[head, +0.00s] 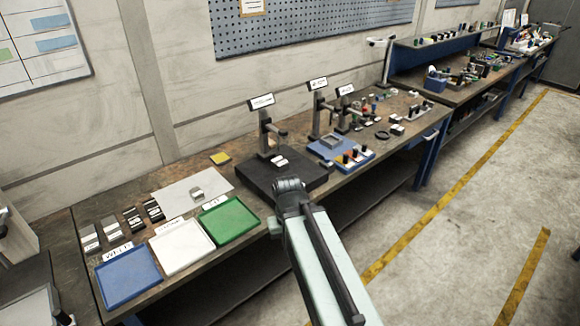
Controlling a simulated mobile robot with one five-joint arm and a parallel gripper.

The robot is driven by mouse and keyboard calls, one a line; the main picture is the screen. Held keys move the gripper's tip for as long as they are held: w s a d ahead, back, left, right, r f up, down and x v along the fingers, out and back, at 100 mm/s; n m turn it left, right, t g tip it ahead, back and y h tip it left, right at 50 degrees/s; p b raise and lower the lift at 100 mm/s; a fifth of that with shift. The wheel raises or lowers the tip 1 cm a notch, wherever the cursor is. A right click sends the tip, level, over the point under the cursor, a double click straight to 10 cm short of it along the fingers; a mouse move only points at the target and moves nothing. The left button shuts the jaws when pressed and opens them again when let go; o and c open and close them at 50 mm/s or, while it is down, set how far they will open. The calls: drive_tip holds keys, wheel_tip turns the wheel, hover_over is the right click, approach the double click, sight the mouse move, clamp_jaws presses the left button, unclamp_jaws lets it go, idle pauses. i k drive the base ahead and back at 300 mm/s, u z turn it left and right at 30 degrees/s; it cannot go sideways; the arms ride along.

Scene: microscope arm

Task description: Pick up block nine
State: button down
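No block can be told as block nine, because the markings are too small to read. Several small blocks stand in a row at the left end of the bench: a grey one (90,238) at the far left, and a dark one (153,211) at the right end of the row. A light grey piece (197,194) lies on a white sheet (172,200). Small whitish pieces (279,160) lie on a black base under a stand. The end of my arm, with my gripper (288,185), is in front of the black base; its fingers cannot be made out.
Blue (128,278), white (181,247) and green (229,222) trays line the bench's front left. The black base (300,183) carries an upright stand (264,130). Further right are more stands and a blue tray (358,160) holding parts. Open floor lies right of the bench.

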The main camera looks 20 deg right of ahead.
sight(280, 164)
drive_tip(key=z, duration=0.15)
drive_tip(key=i, duration=1)
drive_tip(key=u, duration=1.4)
drive_tip(key=i, duration=0.4)
drive_tip(key=u, duration=0.65)
